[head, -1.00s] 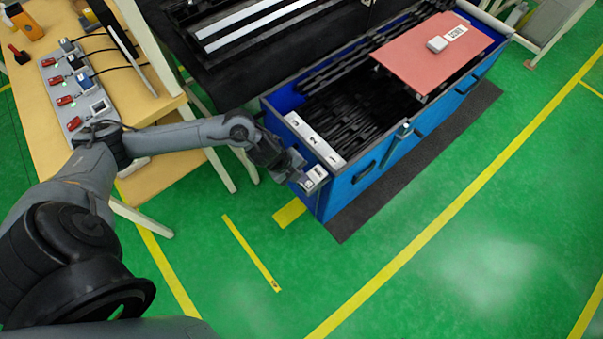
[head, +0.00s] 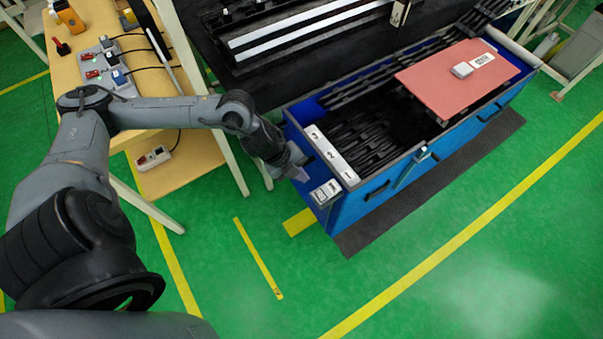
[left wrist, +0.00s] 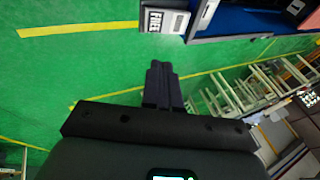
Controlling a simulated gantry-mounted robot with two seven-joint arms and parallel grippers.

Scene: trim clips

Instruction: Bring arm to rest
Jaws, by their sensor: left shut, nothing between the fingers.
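My left arm comes in from the left in the head view. Its gripper (head: 297,172) is near the left end of the blue bin (head: 345,215), just up and left of a small white label box (head: 326,193) on the bin's corner. In the left wrist view the fingers (left wrist: 160,78) are together, with nothing between them and green floor behind. The label box (left wrist: 165,20), reading "FREE", shows there beyond the fingertips, apart from them. Black trim clips (head: 375,140) lie in the bin. My right gripper is not in view.
A wooden workbench (head: 190,165) with a grey switch panel stands at the left, under my arm. A red board (head: 455,78) lies over the bin's far part. A black rack stands behind. Green floor in front is clear.

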